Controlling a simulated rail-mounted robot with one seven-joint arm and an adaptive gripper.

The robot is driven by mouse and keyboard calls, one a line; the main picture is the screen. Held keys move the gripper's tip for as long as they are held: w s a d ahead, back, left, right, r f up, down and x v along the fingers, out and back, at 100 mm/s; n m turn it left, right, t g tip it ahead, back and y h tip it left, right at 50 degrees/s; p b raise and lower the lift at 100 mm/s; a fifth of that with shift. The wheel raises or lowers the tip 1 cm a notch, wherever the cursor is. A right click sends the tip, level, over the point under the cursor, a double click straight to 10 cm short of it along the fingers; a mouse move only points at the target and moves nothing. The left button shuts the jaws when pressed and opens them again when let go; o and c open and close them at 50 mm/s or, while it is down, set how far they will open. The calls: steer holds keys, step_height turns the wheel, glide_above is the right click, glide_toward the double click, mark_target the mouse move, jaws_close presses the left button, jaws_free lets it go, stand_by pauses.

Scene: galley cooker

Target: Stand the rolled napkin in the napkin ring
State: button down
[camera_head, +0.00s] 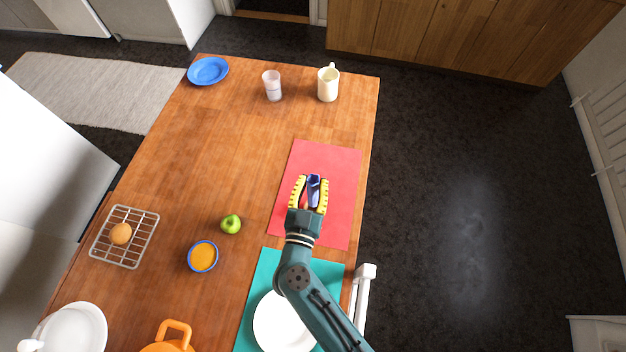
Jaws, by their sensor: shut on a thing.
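My gripper (311,192) is over the red placemat (335,165), with its yellow-edged fingers pointing away from me. It is shut on a blue, roll-like thing (314,182), which appears to be the rolled napkin. The napkin shows between the fingertips. Its lower part is hidden by the fingers and wrist, and I cannot tell whether it touches the mat. I cannot make out the napkin ring apart from the gripper and the blue thing; it may be hidden there.
A teal placemat (262,275) with a white plate (278,325) lies under my arm. A green apple (231,224) and blue-rimmed bowl (203,256) are left. A cup (272,86), cream mug (328,83) and blue plate (208,71) stand at the far end. The wooden table's (225,150) middle is clear.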

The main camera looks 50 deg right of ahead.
mark_target(312, 200)
steer(key=shift+f+b, duration=1.25)
steer(key=shift+f, duration=2.5)
steer(key=c, duration=0.8)
jaws_free()
steer(key=shift+f, duration=0.1)
steer(key=shift+o, duration=0.5)
steer(key=o, duration=0.6)
